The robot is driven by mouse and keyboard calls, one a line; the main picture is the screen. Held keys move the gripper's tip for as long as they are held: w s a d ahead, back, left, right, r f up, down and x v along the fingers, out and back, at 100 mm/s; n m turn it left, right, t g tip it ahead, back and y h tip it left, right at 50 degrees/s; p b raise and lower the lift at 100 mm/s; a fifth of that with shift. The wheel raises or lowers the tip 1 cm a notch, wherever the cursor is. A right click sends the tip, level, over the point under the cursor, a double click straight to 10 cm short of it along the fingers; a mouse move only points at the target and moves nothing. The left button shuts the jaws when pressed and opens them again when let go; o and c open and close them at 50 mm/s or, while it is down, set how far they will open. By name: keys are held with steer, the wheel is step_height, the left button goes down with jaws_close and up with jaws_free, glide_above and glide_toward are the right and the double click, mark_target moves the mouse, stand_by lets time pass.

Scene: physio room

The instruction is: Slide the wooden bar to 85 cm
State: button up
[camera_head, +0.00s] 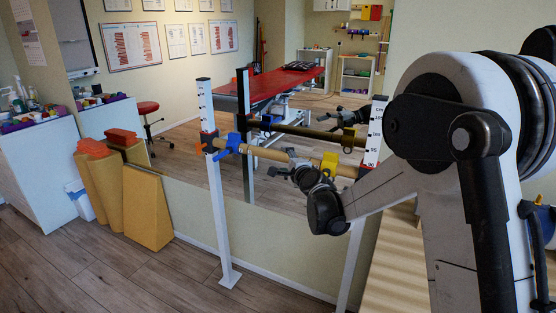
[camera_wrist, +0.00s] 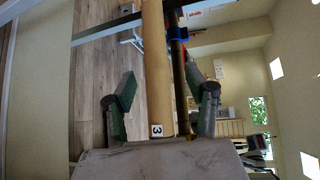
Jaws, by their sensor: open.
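The wooden bar (camera_head: 265,153) spans two white posts with height scales, the left post (camera_head: 215,190) and the right post (camera_head: 374,135). Its right end sits near the 90 mark; the left scale is too small to read. A blue clamp (camera_head: 230,143) and a yellow clamp (camera_head: 329,164) are on the bar. My gripper (camera_head: 297,160) is at the bar between the clamps. In the wrist view my gripper (camera_wrist: 164,95) is open, with one finger on each side of the bar (camera_wrist: 155,60) and visible gaps. A tag marked 3 is on the bar.
A mirror behind the posts reflects the bar, my arm and a red treatment table (camera_head: 280,88). Yellow foam wedges (camera_head: 147,208) and a white cabinet (camera_head: 40,165) stand at left. Wooden floor (camera_head: 130,270) is clear in front. Wooden slats (camera_head: 400,265) lie right of the right post.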

mark_target(280, 158)
steer(key=shift+w+a+f+m, duration=0.3)
steer(key=shift+w+f, duration=0.1)
steer(key=shift+f, duration=0.15)
steer(key=shift+w, duration=0.25)
steer(key=shift+b+x, duration=0.85)
steer(key=shift+x, duration=2.6)
steer(key=shift+c, duration=0.5)
jaws_close()
